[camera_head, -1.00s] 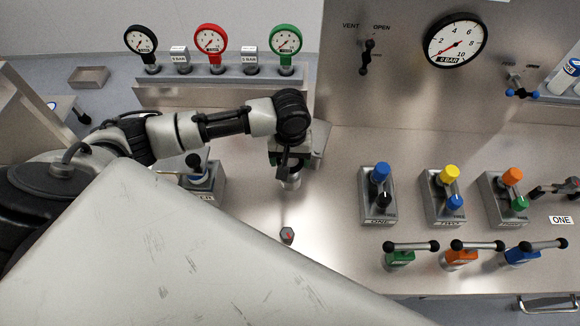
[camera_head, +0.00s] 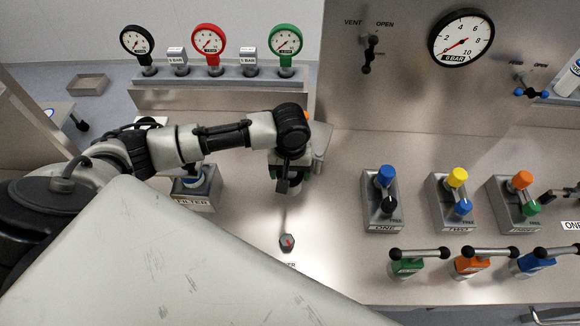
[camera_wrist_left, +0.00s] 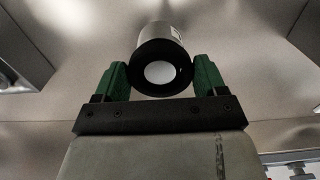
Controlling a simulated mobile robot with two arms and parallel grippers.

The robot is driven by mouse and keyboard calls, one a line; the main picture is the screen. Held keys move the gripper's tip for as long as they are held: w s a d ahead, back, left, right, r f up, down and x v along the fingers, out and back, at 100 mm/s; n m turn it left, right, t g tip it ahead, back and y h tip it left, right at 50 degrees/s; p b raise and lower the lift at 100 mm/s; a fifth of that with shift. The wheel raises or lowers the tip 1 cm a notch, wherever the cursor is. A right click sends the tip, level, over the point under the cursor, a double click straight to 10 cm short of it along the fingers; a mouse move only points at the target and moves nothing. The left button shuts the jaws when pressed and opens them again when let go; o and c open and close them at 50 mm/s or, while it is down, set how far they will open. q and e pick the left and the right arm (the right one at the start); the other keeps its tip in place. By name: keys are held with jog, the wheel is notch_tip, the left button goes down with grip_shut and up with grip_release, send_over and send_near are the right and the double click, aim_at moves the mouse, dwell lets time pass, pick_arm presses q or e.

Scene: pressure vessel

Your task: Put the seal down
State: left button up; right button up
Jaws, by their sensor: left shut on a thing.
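My left gripper (camera_head: 288,182) hangs over the middle of the bench, partly hidden by its own wrist. In the left wrist view its two green fingers (camera_wrist_left: 159,82) are shut on a short grey cylinder with a black end ring and a pale centre (camera_wrist_left: 162,62). This held thing may be the seal; it is hidden by the gripper in the head view. I cannot tell whether it touches the bench. My right gripper is not in view.
A small grey hexagonal piece with a red mark (camera_head: 287,243) is on the bench below the gripper. The filter block (camera_head: 198,188) stands to the left. Valve block ONE (camera_head: 382,200) and several levers (camera_head: 406,262) are to the right. Gauges (camera_head: 208,42) line the back.

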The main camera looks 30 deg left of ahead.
pick_arm(q)
jog(key=o, duration=0.9)
jog(key=shift+r, duration=0.1)
jog(key=shift+r+b, duration=0.3)
notch_tip(320, 180, up, 12)
jog(key=b, duration=0.1)
jog(key=shift+r+b, duration=0.2)
jog(key=shift+b, duration=0.15)
